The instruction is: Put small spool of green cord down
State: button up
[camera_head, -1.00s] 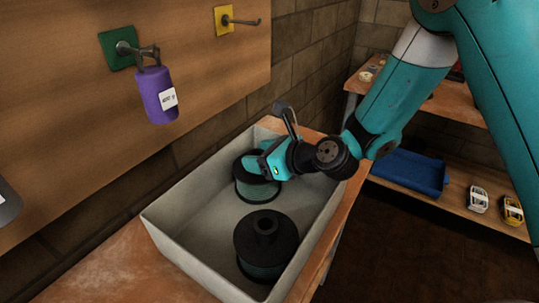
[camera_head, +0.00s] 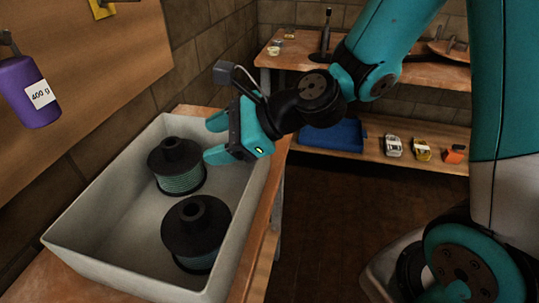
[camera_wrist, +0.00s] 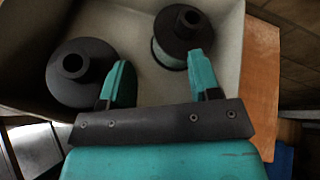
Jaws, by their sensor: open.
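The small spool of green cord (camera_head: 178,167) has black flanges and a green winding, and stands upright in the grey bin at the far side. In the wrist view a spool with green winding (camera_wrist: 176,36) stands beyond the right fingertip. A second spool with black flanges (camera_head: 196,234) stands nearer in the same bin; it also shows in the wrist view (camera_wrist: 82,72). My gripper (camera_head: 213,139) is open and empty, up and to the right of the small spool, apart from it. In the wrist view my gripper's fingers (camera_wrist: 160,75) are spread with nothing between them.
The grey bin (camera_head: 92,225) stands on a wooden bench (camera_head: 258,250). A purple 400 g weight (camera_head: 30,93) hangs on the board at left.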

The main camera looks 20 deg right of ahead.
jog(key=s+d+r+n+g+h+p, duration=0.1)
jog(key=s+d+r+n+g+h, duration=0.1)
jog(key=s+n, duration=0.6)
jog(key=s+d+r+n+g+h+p, duration=0.2)
jog(key=s+n, duration=0.6)
jog(key=n, duration=1)
notch_tip(320, 180, up, 3)
jog(key=d+g+h, duration=0.1)
jog(key=g+h, duration=0.1)
jog(key=shift+d+r+n+h, duration=0.15)
jog(key=shift+d+n+h, duration=0.15)
jog(key=shift+n+h, duration=0.1)
